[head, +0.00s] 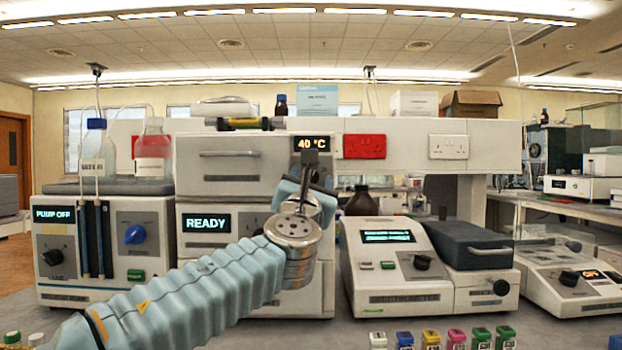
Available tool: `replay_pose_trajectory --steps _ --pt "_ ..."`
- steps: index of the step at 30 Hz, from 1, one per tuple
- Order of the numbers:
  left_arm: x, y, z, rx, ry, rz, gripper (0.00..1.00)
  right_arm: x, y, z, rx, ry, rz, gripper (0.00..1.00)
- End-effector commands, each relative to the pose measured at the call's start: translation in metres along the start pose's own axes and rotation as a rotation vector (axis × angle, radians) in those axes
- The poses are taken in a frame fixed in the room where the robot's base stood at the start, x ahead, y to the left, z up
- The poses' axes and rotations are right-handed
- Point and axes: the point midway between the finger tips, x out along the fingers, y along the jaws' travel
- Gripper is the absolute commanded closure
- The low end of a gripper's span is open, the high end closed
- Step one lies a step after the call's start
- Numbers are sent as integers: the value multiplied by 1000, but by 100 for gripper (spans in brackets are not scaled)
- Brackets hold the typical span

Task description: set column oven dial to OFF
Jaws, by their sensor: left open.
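The column oven (230,165) is the upper cream unit of the stack left of centre, with a closed, handled front. Its small display (307,143) reads "40 °C" in amber at the upper right corner. My left arm comes in from the lower left, and its open left gripper (315,170) is raised in front of the oven's right side, just under that display. The oven dial cannot be made out; the gripper covers that area, so I cannot tell its setting or whether the fingers touch it. My right gripper is not in view.
Below the oven, a unit shows "READY" (207,222). Left of it stands a pump unit reading "PUMP OFF" (54,214) with a blue knob (135,234) and bottles on top. A spectrometer-like instrument (400,270) stands at right. Several small coloured-cap vials line the bench front.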

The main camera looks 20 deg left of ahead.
Motion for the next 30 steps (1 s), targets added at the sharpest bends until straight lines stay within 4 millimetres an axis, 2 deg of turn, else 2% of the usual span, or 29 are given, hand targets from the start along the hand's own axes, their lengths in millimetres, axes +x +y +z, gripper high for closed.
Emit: replay_pose_trajectory --steps 4,5,15,23,30 --pt "0 0 0 0 0 0 46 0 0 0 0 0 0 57" --pt "0 0 0 0 0 0 49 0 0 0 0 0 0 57" --pt "0 0 0 0 1 0 100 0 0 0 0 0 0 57" --pt "-1 -1 -2 -25 1 10 100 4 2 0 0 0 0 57" --pt "-1 -3 -4 -134 1 56 100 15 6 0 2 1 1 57"
